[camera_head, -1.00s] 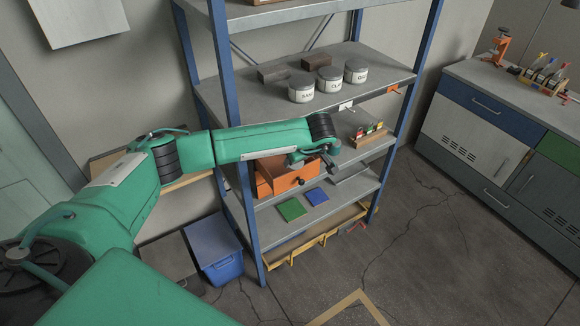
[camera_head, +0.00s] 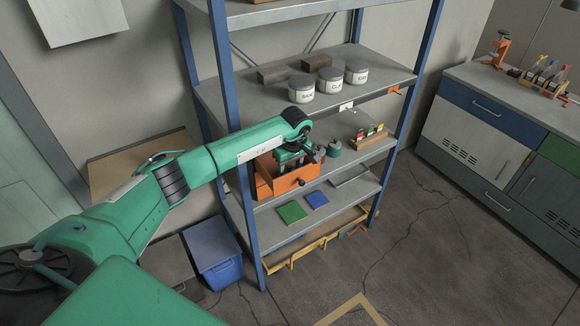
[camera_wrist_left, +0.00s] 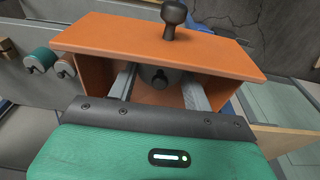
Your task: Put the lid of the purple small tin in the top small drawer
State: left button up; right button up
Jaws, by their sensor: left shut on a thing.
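My left gripper (camera_head: 308,158) is at the open orange drawer (camera_head: 290,184) on the shelf, its fingers pointing down into it. In the left wrist view my left gripper (camera_wrist_left: 160,88) is shut on a dark grey lid with a small black knob (camera_wrist_left: 160,76). The lid is between the fingers, inside or just above the orange drawer (camera_wrist_left: 105,75); whether it touches the floor of the drawer cannot be told. The drawer's front has a black knob (camera_wrist_left: 174,15). I cannot make out a purple tin in either view. My right gripper is not in view.
A teal tin (camera_head: 334,148) stands just right of the drawer. A rack of small coloured items (camera_head: 370,137) is farther right. Several grey-lidded jars (camera_head: 330,80) stand on the shelf above. Green (camera_head: 292,211) and blue (camera_head: 317,198) squares lie on the shelf below.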

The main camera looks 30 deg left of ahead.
pick_arm(q)
jog(key=shift+w+f, duration=0.1)
jog(key=shift+f, duration=0.1)
jog(key=shift+f+b, duration=0.35)
jog(key=shift+b, duration=0.1)
jog(key=o, duration=1)
jog(key=shift+r, duration=0.1)
jog(key=shift+r+p, duration=0.55)
notch_tip(320, 180, up, 11)
jog(key=s+d+b, duration=0.1)
jog(key=b, duration=0.3)
jog(key=shift+d+r, duration=0.2)
jog(key=shift+d, duration=0.05)
